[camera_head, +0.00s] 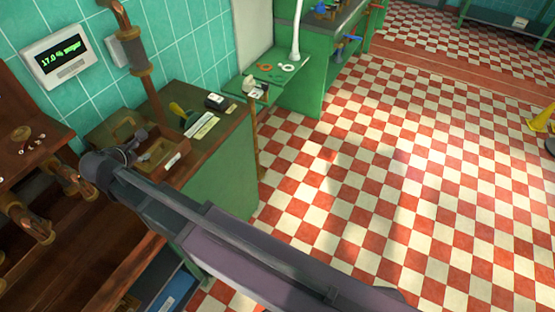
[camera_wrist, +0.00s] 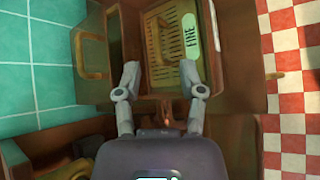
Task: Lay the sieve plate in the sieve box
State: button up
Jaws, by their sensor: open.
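The slotted yellowish sieve plate (camera_wrist: 161,64) with a white "FINE" label lies inside brown wooden walls, which look like the sieve box (camera_wrist: 222,50), in the wrist view. A bar handle shows at its far end. In the head view, the wooden box (camera_head: 151,166) stands on the green cabinet, with the plate's white label (camera_head: 173,160) showing. My gripper (camera_wrist: 160,75) is open, with its fingertips apart above the near end of the plate; nothing is seen held. The right fingertip overlaps the plate's corner. I cannot tell whether the plate sits flat. My gripper (camera_head: 133,143) is beside the box in the head view.
A brass-coloured loop (camera_wrist: 92,53) is left of the box. The cabinet top also carries a white label strip (camera_head: 206,125) and a dark device (camera_head: 216,102). A copper pipe (camera_head: 139,62) rises behind.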

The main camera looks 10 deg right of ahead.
jog(key=d+f+m+g, duration=0.2)
jog(key=d+m, duration=0.2)
jog(key=d, duration=0.4)
jog(key=w+d+f+m+g, duration=0.1)
jog(key=d+m+g, duration=0.15)
jog(key=d, duration=0.55)
jog(key=d+f+m+g, duration=0.1)
jog(key=d+f+m, duration=0.1)
jog(key=d+m, duration=0.5)
jog(key=s+d+m+g+y, duration=0.1)
jog(key=s+d+m, duration=0.2)
jog(key=d, duration=0.4)
jog(key=s+d+f+m+g+y, duration=0.1)
jog(key=s+d+m+g, duration=0.1)
jog(key=d, duration=0.5)
jog(key=s+d+f+m+g+y, duration=0.1)
jog(key=s+d+m, duration=0.3)
jog(key=d, duration=0.3)
jog(key=shift+m, duration=0.85)
jog(key=shift+d+f+g, duration=0.1)
jog(key=shift+g, duration=0.15)
